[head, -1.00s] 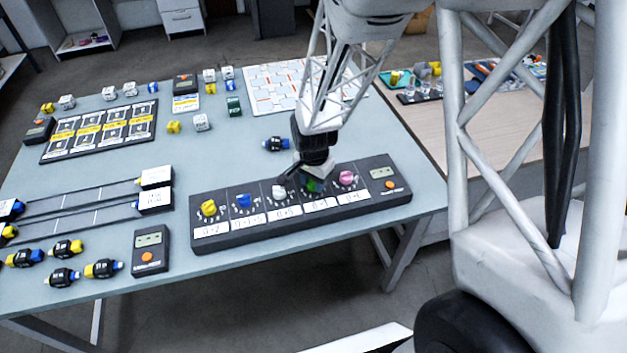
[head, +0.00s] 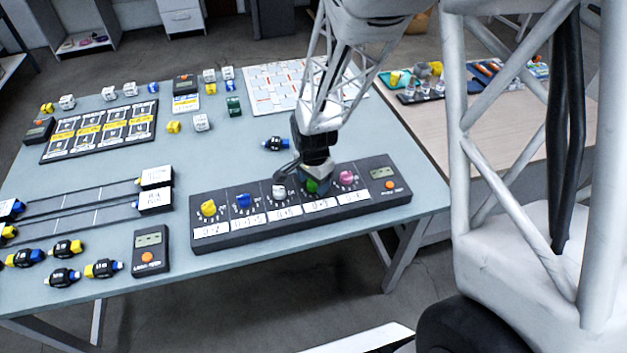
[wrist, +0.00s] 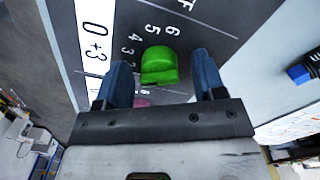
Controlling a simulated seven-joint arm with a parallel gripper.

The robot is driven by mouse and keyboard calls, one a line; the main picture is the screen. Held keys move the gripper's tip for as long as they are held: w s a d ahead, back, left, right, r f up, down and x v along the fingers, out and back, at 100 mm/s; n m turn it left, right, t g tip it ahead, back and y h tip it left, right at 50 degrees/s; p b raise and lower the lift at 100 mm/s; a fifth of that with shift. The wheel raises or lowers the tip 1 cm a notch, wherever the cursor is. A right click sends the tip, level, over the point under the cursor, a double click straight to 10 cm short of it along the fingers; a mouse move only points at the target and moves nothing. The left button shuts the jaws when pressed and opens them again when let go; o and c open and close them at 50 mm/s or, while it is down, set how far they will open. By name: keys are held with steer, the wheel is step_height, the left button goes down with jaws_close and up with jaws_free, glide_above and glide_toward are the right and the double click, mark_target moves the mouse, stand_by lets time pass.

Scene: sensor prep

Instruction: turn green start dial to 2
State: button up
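The green dial (wrist: 159,65) sits on the dark dial panel (head: 240,238), between the white dial (head: 279,191) and the pink dial (head: 346,177). In the head view the green dial (head: 312,186) is partly covered by my gripper (head: 308,182). In the wrist view my gripper (wrist: 160,80) is open, with one blue finger on each side of the green dial and gaps showing between. Printed scale numbers 3, 4, 5 and 6 show beside the dial. The setting it points to is hard to tell.
A yellow dial (head: 208,208) and a blue dial (head: 244,201) stand further left on the panel. A small display box with an orange button (head: 150,251) lies left of it. A black-and-blue connector (head: 276,144) lies behind the panel.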

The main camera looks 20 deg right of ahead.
steer(key=shift+r, duration=0.1)
steer(key=shift+r, duration=3.8)
steer(key=shift+s+r, duration=0.25)
steer(key=shift+r, duration=0.3)
steer(key=s+r+n+t, duration=0.2)
steer(key=s+r+n, duration=0.9)
steer(key=s+r, duration=0.8)
steer(key=s+d, duration=0.1)
steer(key=s, duration=0.2)
steer(key=shift+r+n+t, duration=0.3)
steer(key=shift+n, duration=0.1)
steer(key=shift+w, duration=0.1)
